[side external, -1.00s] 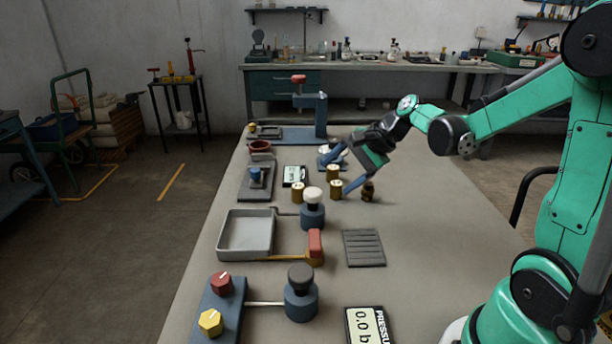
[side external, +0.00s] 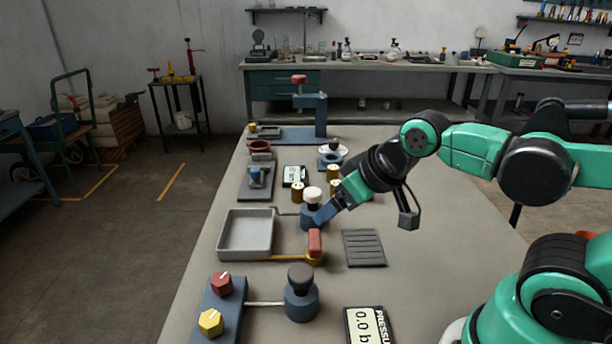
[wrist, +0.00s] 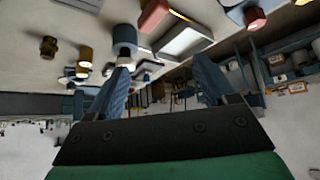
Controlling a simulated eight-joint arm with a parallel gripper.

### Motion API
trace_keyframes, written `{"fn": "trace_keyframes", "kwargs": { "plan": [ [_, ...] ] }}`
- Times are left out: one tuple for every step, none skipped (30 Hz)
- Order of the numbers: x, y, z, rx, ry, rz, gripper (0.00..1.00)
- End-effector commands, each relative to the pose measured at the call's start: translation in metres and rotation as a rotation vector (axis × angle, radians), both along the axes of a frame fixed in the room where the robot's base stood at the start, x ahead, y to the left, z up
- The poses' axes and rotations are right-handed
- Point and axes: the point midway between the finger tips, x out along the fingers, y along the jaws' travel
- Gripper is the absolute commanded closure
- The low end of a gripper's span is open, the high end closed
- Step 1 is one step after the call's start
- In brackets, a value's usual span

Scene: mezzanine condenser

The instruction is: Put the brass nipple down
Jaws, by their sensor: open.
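A dark brass fitting, which looks like the brass nipple (wrist: 48,47), stands on the bench near the upper left of the wrist view. In the side view it does not show; my arm covers the place where it stood. My gripper (side external: 323,215) is at the white-capped blue valve in the side view, apart from the dark fitting.
A grey tray (side external: 246,233) lies left of my gripper, with a red-handled lever (side external: 315,243) beside it. A ribbed dark pad (side external: 364,248) lies to the right. A black-capped valve (side external: 301,294) stands in front. The bench right of the pad is clear.

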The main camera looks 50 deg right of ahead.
Motion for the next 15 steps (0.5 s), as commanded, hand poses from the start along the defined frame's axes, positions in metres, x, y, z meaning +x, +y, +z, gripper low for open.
{"fn": "trace_keyframes", "kwargs": {
  "plan": [
    [0.0, 0.0, 0.0, 0.001, 0.001, -0.001, 0.23],
    [0.001, -0.001, 0.0, 0.0, 0.003, -0.001, 0.23],
    [0.002, -0.002, 0.001, -0.004, 0.008, -0.003, 0.23],
    [0.004, -0.004, 0.003, -0.007, 0.014, -0.004, 0.23],
    [0.006, -0.006, 0.004, -0.012, 0.023, -0.006, 0.23],
    [0.01, -0.011, 0.007, -0.021, 0.04, -0.009, 0.23],
    [0.014, -0.015, 0.01, -0.029, 0.055, -0.01, 0.23],
    [0.019, -0.02, 0.012, -0.039, 0.074, -0.012, 0.23],
    [0.026, -0.029, 0.015, -0.051, 0.102, -0.014, 0.23],
    [0.031, -0.036, 0.017, -0.059, 0.125, -0.016, 0.23],
    [0.037, -0.043, 0.018, -0.069, 0.151, -0.015, 0.23],
    [0.045, -0.054, 0.019, -0.079, 0.185, -0.015, 0.23],
    [0.051, -0.062, 0.019, -0.085, 0.21, -0.013, 0.23],
    [0.056, -0.071, 0.019, -0.091, 0.235, -0.012, 0.23],
    [0.063, -0.083, 0.018, -0.096, 0.269, -0.01, 0.23]
  ]
}}
